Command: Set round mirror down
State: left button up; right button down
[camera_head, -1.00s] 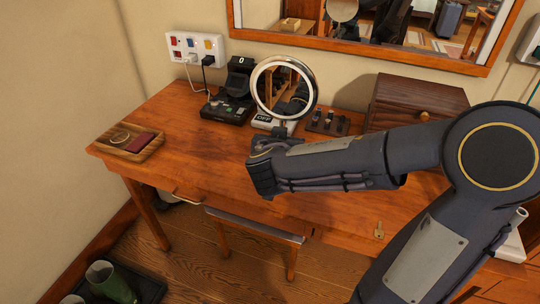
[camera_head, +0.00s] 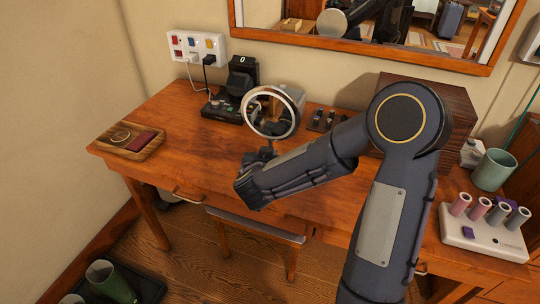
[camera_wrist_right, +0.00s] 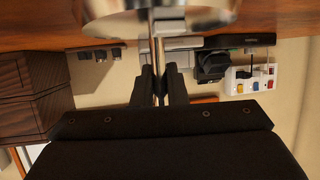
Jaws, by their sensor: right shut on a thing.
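The round mirror (camera_head: 272,112) has a pale lit rim and a thin metal stem, and stands upright over the left-middle part of the wooden desk (camera_head: 195,165). My right gripper (camera_head: 262,160) is shut on its stem, below the disc. In the right wrist view, which looks upside down, the fingers (camera_wrist_right: 160,85) close on the stem, and the mirror's shiny round base (camera_wrist_right: 175,18) shows beyond them near the desk top. I cannot tell whether the base touches the desk. My left gripper is not in view.
A wooden tray (camera_head: 113,146) lies at the desk's left end. A drawer box (camera_head: 440,100), green cup (camera_head: 493,169) and white roller stand (camera_head: 482,235) are at right. The front-left desk top is clear.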

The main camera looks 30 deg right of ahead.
jog(key=shift+b, duration=0.35)
jog(key=c, duration=1.5)
grip_release()
jog(key=shift+f, duration=0.1)
jog(key=shift+o, duration=0.2)
